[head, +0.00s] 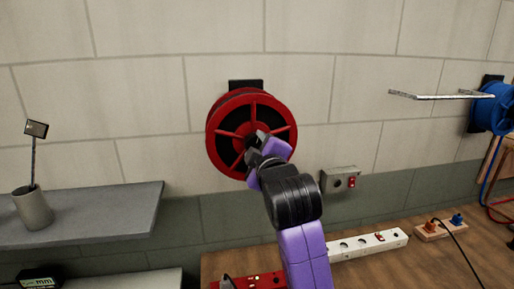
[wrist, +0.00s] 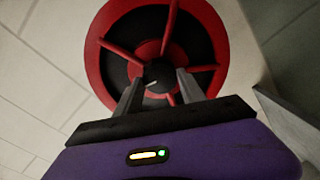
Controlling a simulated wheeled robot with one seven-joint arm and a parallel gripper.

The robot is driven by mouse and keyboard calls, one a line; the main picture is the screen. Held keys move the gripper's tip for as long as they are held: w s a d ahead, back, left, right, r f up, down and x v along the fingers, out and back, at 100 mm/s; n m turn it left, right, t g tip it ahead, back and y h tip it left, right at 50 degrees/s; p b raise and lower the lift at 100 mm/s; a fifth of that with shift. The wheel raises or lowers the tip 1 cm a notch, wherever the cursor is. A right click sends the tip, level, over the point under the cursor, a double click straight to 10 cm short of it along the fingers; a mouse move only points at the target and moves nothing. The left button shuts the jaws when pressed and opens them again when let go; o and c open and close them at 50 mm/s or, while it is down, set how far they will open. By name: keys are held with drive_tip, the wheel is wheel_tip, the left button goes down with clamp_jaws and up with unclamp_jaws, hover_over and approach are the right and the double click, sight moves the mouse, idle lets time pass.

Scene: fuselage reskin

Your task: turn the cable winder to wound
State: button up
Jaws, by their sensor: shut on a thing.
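The cable winder is a red spoked reel (head: 220,125) on the wall in the head view, on a black bracket. It also fills the top middle of the wrist view (wrist: 205,25). My gripper (head: 258,143) reaches to the reel's front from below right. In the wrist view my gripper's two grey fingers (wrist: 158,85) stand on either side of the small dark hub knob (wrist: 158,73) and are shut on it. My wrist hides the lower right part of the reel in the head view.
A blue reel (head: 493,112) with a metal arm hangs at the far right. A wall box with a red switch (head: 341,181) is right of my wrist. A bench (head: 390,268) below carries power strips. A grey shelf (head: 110,220) with a cup (head: 33,209) is at left.

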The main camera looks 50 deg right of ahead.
drive_tip(key=shift+f+n, duration=0.2)
drive_tip(key=shift+n, duration=1.4)
drive_tip(key=o, duration=1.4)
drive_tip(key=shift+c, duration=0.2)
drive_tip(key=shift+r, duration=0.1)
drive_tip(key=b+v, duration=0.2)
drive_tip(key=v, duration=0.5)
drive_tip(key=shift+s+a, duration=0.3)
